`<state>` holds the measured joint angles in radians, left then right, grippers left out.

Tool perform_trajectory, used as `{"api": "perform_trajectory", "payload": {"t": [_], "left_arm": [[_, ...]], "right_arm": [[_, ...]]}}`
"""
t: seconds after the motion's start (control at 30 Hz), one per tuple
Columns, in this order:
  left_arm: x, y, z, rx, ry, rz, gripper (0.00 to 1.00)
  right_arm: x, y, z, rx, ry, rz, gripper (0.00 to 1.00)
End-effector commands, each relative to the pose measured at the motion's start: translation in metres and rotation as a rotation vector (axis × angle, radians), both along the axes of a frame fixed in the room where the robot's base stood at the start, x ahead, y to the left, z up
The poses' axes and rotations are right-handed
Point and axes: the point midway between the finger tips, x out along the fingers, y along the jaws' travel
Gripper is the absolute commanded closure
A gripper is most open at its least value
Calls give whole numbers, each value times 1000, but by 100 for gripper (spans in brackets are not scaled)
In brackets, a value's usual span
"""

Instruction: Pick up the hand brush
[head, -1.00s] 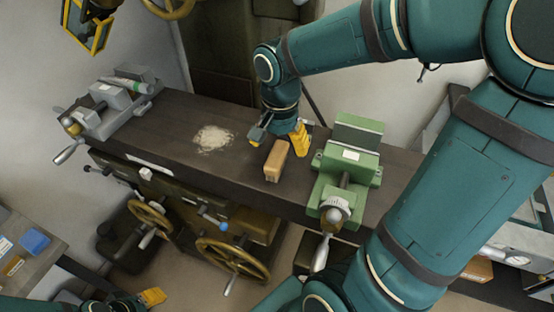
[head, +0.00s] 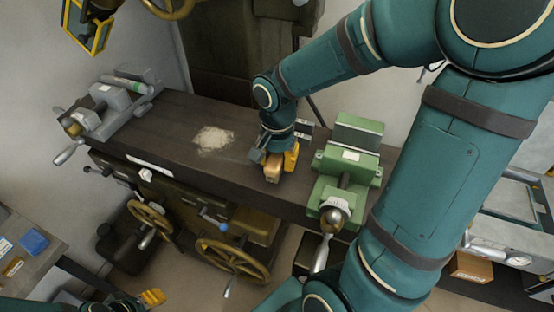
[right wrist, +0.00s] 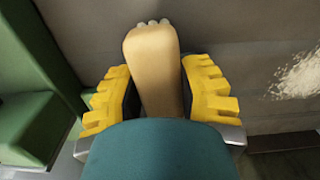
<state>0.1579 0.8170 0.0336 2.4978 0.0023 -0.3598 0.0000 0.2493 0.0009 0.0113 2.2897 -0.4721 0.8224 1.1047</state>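The hand brush (head: 273,171), a light wooden block, lies on the dark bench top left of the green vise. In the right wrist view the brush (right wrist: 153,60) runs between the fingers, with pale bristle tufts at its far end. My right gripper (head: 277,158) is down around it, open, with one yellow finger on each side. Thin dark gaps seem to show beside the brush; firm contact is not visible. The brush's near part is hidden by my wrist. My left gripper (head: 153,297) is only partly visible at the lower left edge, away from the bench.
A green vise (head: 347,165) stands close right of the brush. A pile of pale shavings (head: 213,138) lies to the left, and a grey vise (head: 115,105) stands at the bench's far left. The bench between pile and grey vise is clear.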

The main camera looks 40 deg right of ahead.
Motion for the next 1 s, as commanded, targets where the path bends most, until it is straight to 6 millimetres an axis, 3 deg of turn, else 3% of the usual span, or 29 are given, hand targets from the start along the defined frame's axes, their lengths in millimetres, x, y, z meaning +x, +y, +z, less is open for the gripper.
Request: {"api": "perform_trajectory", "payload": {"t": [0.47, 0.8, 1.0], "left_arm": [[0, 0, 1, 0, 0, 0, 53], [0, 0, 5, 0, 1, -1, 53], [0, 0, 7, 0, 1, -1, 53]], "right_arm": [[0, 0, 7, 0, -1, 1, 100], [1, 0, 69, -1, -4, 1, 100], [0, 0, 94, 0, -1, 0, 100]]}}
